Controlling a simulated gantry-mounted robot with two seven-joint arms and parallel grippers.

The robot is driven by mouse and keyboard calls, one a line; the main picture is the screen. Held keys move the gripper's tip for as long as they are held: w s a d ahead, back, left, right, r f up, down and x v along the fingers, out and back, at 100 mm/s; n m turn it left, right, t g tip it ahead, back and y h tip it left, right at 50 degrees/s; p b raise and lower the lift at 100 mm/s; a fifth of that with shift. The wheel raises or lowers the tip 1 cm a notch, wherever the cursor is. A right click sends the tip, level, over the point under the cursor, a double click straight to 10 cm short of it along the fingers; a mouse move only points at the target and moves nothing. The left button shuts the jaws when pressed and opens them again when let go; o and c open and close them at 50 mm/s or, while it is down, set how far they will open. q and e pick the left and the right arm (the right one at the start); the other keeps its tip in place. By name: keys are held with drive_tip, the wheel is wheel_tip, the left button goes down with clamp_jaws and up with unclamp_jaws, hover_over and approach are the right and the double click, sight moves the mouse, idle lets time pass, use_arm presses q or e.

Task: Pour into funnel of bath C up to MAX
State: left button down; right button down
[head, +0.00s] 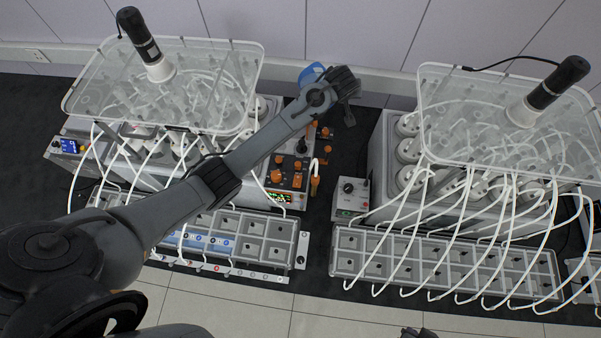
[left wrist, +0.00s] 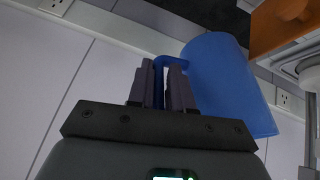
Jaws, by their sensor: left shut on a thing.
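A blue jug (head: 312,73) shows behind my left gripper (head: 343,84) at the back wall in the head view. In the left wrist view the jug (left wrist: 225,85) fills the upper right, its handle between the two fingers of my left gripper (left wrist: 161,85), which is shut on it. The jug's contents are hidden. The orange-knobbed bath unit (head: 287,180) stands below my left forearm. I cannot make out the funnel or a MAX mark. A dark tip, perhaps my right gripper (head: 418,333), shows at the bottom edge of the head view.
Lidded tanks with white tubes stand at left (head: 85,95) and right (head: 450,80), each with a black-topped cylinder. Tube racks (head: 335,262) line the front. A small control box (head: 350,197) stands between. An orange block (left wrist: 278,28) is close to the jug in the left wrist view.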

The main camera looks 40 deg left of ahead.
use_arm(q)
drive_tip(key=shift+s+d+r, duration=0.3)
drive_tip(key=shift+d, duration=0.1)
idle(0.3)
drive_tip(key=shift+r+n+t+h, duration=0.3)
drive_tip(key=shift+r+t, duration=0.25)
drive_tip(key=shift+t, duration=0.55)
idle(1.2)
drive_tip(key=shift+s+a+r+t, duration=0.2)
drive_tip(key=shift+r+t, duration=0.1)
drive_tip(key=shift+t, duration=0.7)
idle(1.2)
drive_tip(key=shift+s+a+n+t+h, duration=0.15)
drive_tip(key=shift+s+n+t, duration=0.1)
drive_tip(key=shift+t, duration=0.3)
drive_tip(key=shift+s+a+n+t+h, duration=0.15)
drive_tip(key=shift+n+t, duration=0.1)
drive_tip(key=shift+t, duration=0.3)
idle(1.6)
